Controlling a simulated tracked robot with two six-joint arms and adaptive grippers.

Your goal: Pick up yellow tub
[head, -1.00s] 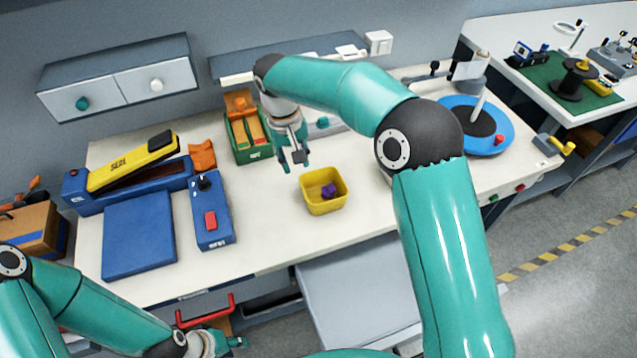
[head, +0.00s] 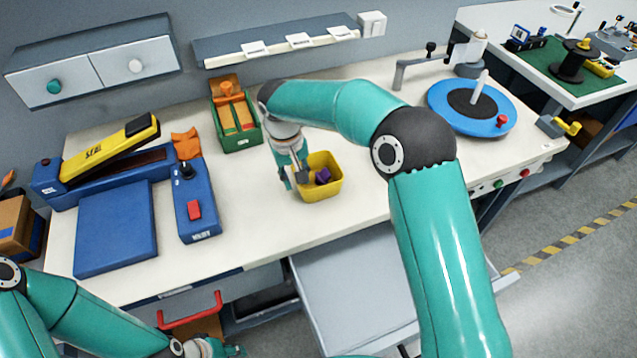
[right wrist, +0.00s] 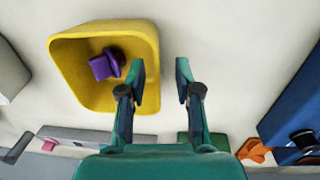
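The yellow tub (head: 318,188) stands upright on the white workbench, with a small purple piece (head: 323,176) inside. It also shows in the right wrist view (right wrist: 75,80), with the purple piece (right wrist: 105,64) in it. My right gripper (head: 294,178) is at the tub's left side in the head view. In the right wrist view my right gripper (right wrist: 162,72) is open, one finger over the tub's inside and the other outside its wall. Whether a finger touches the wall I cannot tell. My left gripper (head: 230,350) is low at the bottom edge, partly cut off.
A green bin (head: 240,138) stands behind the tub. A blue control box (head: 196,205) and a blue sealer (head: 110,170) are to the left. A blue turntable (head: 445,105) is at the right. A drawer (head: 355,285) hangs open below the bench front.

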